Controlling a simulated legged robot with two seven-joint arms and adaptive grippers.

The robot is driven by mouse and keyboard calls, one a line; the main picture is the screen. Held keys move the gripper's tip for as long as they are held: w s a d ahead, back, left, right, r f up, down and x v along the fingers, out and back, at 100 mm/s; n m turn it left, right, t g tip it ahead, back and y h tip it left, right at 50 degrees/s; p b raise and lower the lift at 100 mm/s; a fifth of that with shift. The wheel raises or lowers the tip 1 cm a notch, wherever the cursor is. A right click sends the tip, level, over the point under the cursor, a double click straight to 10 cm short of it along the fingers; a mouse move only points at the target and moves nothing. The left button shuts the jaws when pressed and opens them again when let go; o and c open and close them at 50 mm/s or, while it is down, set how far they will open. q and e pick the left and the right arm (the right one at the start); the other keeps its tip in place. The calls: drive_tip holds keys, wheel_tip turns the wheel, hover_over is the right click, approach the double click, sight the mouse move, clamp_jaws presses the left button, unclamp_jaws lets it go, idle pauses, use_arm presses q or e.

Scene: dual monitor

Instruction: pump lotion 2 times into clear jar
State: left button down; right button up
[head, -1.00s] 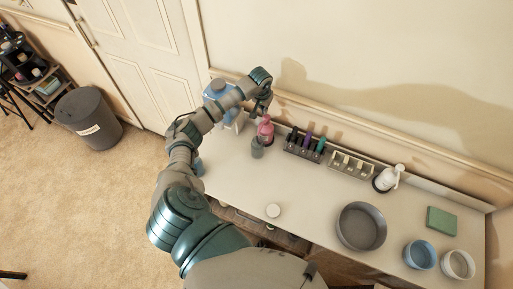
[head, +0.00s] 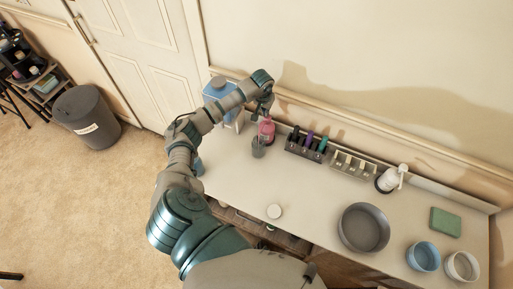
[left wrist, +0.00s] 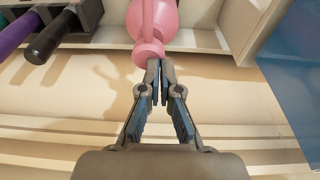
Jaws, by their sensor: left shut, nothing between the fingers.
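A pink lotion bottle (head: 267,132) stands at the back of the white table, near its left end. In the left wrist view its pink pump head (left wrist: 150,52) lies right at my fingertips. A small grey see-through jar (head: 258,148) stands just in front of the pink bottle. My left gripper (head: 267,112) is directly over the pink bottle. Its fingers (left wrist: 160,72) are shut with nothing between them, close to the pump head; I cannot tell if they touch it. My right gripper is in neither view.
Right of the bottle are a rack of dark, purple and teal tubes (head: 308,146) and a compartment tray (head: 352,165). A white pump bottle (head: 388,180), grey bowl (head: 363,228), two small cups (head: 422,256) and a green block (head: 445,221) stand further right.

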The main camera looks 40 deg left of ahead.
use_arm(q)
drive_tip(key=shift+s+f, duration=0.1)
drive_tip(key=shift+f, duration=0.2)
drive_tip(key=shift+d+r, duration=0.15)
drive_tip(key=shift+d, duration=0.05)
drive_tip(key=shift+d+r, duration=0.75)
drive_tip(key=shift+d, duration=0.25)
drive_tip(key=shift+r+p, duration=0.3)
drive_tip(key=shift+p, duration=0.1)
drive_tip(key=shift+a+r, duration=0.15)
drive_tip(key=shift+a, duration=0.35)
drive_tip(key=shift+a+f, duration=0.25)
drive_tip(key=shift+a, duration=0.2)
drive_tip(key=shift+d+r, duration=0.1)
drive_tip(key=shift+d, duration=0.2)
drive_tip(key=shift+d+r, duration=0.15)
drive_tip(key=shift+d, duration=0.3)
drive_tip(key=shift+f, duration=0.3)
drive_tip(key=shift+a+f+b, duration=0.65)
drive_tip(key=shift+f+b, duration=0.05)
drive_tip(key=shift+f, duration=0.15)
drive_tip(key=shift+d+f, duration=0.25)
drive_tip(key=shift+d+r, duration=0.1)
drive_tip(key=shift+d, duration=0.15)
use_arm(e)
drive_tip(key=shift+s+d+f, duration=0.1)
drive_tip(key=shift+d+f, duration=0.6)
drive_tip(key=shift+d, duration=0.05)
